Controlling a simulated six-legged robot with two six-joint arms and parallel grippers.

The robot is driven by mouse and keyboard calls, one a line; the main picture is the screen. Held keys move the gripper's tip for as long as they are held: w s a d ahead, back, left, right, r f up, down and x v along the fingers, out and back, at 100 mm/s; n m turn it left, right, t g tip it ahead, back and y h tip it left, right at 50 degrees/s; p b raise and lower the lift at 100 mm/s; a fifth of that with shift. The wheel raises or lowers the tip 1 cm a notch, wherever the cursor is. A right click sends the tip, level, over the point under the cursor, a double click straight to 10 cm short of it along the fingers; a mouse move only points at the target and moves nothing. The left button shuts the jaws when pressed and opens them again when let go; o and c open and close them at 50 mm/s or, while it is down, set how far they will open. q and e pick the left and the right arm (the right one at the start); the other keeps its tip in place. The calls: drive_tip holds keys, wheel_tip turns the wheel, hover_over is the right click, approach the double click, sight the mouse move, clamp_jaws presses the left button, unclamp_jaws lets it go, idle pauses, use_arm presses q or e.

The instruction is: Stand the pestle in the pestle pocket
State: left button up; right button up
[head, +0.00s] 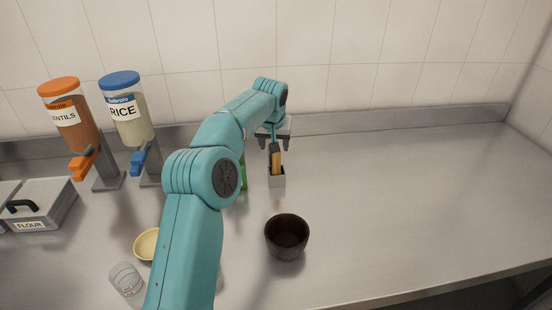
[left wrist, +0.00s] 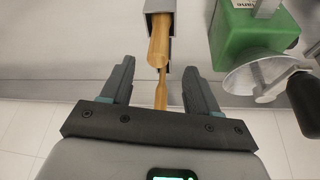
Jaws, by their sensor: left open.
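The wooden pestle (head: 277,161) stands with its lower end in the small grey metal pestle pocket (head: 277,181) on the counter. In the left wrist view, the pestle (left wrist: 160,42) rises out of the pocket (left wrist: 160,5), which the top edge crops. My left gripper (head: 274,141) is at the pestle's upper end. In the left wrist view, its jaws (left wrist: 152,88) are apart, with a gap on both sides of the wood. A second thin tan shape shows between them; I cannot tell if it is a reflection. My right gripper is not in view.
A dark bowl (head: 287,236) stands in front; a yellow bowl (head: 146,244) and a glass (head: 126,279) are at lower left. Dispensers and a flour bin (head: 42,205) are left. The counter's right side is clear.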

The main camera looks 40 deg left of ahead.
use_arm(q)
drive_tip(key=v, duration=0.6)
drive_tip(key=shift+r, duration=0.25)
drive_tip(key=shift+f, duration=0.1)
